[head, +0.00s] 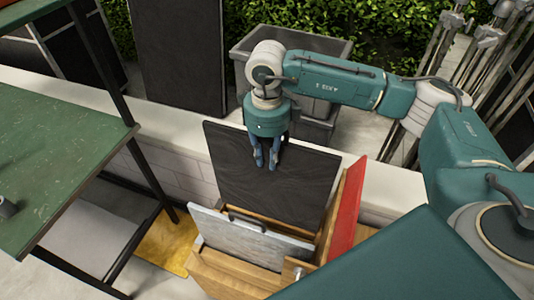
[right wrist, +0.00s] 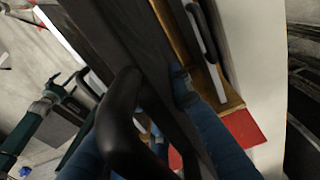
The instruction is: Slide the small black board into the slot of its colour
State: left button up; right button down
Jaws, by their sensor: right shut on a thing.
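The black board (head: 245,170) stands upright at the back of the wooden rack (head: 225,275). My right gripper (head: 266,165) is shut on it near the top. In the right wrist view, the blue fingers lie around the black board (right wrist: 112,40) and its dark curved handle (right wrist: 125,110). The board's lower edge is behind the light grey board, so I cannot tell whether it sits in a slot. My left gripper (right wrist: 62,90) shows only in the right wrist view, with its fingers apart, and looks empty.
A light grey board (head: 225,238) with a dark handle stands in the rack's front. A red board (head: 347,205) stands at its right side. A low white wall (head: 180,120) runs behind. A green table (head: 60,165) is at left, a grey bin (head: 325,75) behind.

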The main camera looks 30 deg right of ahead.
jog(key=shift+f, duration=0.5)
jog(key=shift+f+b, duration=0.2)
jog(key=shift+b, duration=0.1)
jog(key=shift+f+b, duration=0.85)
jog(key=shift+f, duration=0.85)
jog(key=b, duration=0.3)
send_over(267, 194)
jog(key=shift+w+d+f, duration=0.1)
jog(key=shift+f, duration=3)
pick_arm(q)
notch_tip(267, 194, down, 12)
jog(key=s+b, duration=0.1)
jog(key=b, duration=0.5)
jog(key=shift+r, duration=0.2)
pick_arm(e)
jog(key=shift+f, duration=3.05)
pick_arm(q)
jog(key=shift+d+f+b, duration=0.1)
jog(key=shift+f+b, duration=0.35)
pick_arm(e)
jog(key=shift+f, duration=0.4)
jog(key=c, duration=1.5)
grip_release()
